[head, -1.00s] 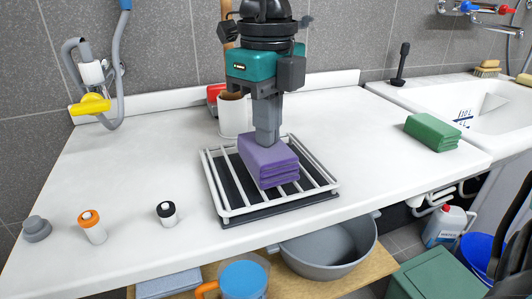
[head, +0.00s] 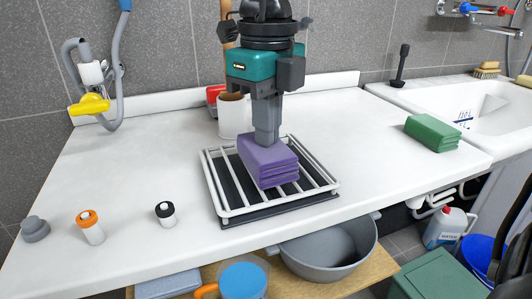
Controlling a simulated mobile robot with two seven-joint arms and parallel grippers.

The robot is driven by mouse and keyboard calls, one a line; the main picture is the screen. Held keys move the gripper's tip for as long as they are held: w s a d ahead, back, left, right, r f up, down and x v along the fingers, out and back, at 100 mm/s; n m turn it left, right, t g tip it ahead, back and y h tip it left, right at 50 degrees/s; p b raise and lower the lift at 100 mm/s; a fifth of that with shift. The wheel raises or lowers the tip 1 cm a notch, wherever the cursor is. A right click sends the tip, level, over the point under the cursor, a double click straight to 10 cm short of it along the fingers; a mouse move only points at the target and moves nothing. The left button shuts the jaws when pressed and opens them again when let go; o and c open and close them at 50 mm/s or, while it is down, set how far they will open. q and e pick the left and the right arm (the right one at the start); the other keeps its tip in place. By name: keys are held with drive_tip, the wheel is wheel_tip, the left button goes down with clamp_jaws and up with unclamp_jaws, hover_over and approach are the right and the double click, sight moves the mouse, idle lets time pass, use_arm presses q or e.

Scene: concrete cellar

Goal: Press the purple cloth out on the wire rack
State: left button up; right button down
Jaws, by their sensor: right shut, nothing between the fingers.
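The purple cloth (head: 270,166) is a folded, layered block lying on the white wire rack (head: 228,213). The rack stands on the white counter over a dark tray. My right gripper (head: 267,140) points straight down from above, shut and empty. Its fingertips meet the top of the cloth near its back part, and look to be touching it. The fingers hide a small part of the cloth's top and back edge. My left gripper is not in view.
A white pot (head: 234,117) stands close behind the rack. A folded green cloth (head: 432,132) lies at right beside the sink (head: 496,112). Small bottles (head: 165,214) (head: 90,227) and a grey knob-like thing (head: 35,229) stand at left. The counter between is clear.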

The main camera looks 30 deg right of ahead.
idle(1.1)
drive_tip(key=shift+f, duration=0.25)
idle(0.5)
drive_tip(key=shift+r, duration=0.25)
idle(0.8)
drive_tip(key=shift+f+b, duration=0.2)
drive_tip(key=shift+b, duration=0.25)
drive_tip(key=shift+r, duration=0.15)
idle(0.8)
drive_tip(key=shift+r+p, duration=0.65)
drive_tip(key=shift+r, duration=0.15)
drive_tip(key=shift+r+p, duration=1.7)
drive_tip(key=shift+r, duration=0.5)
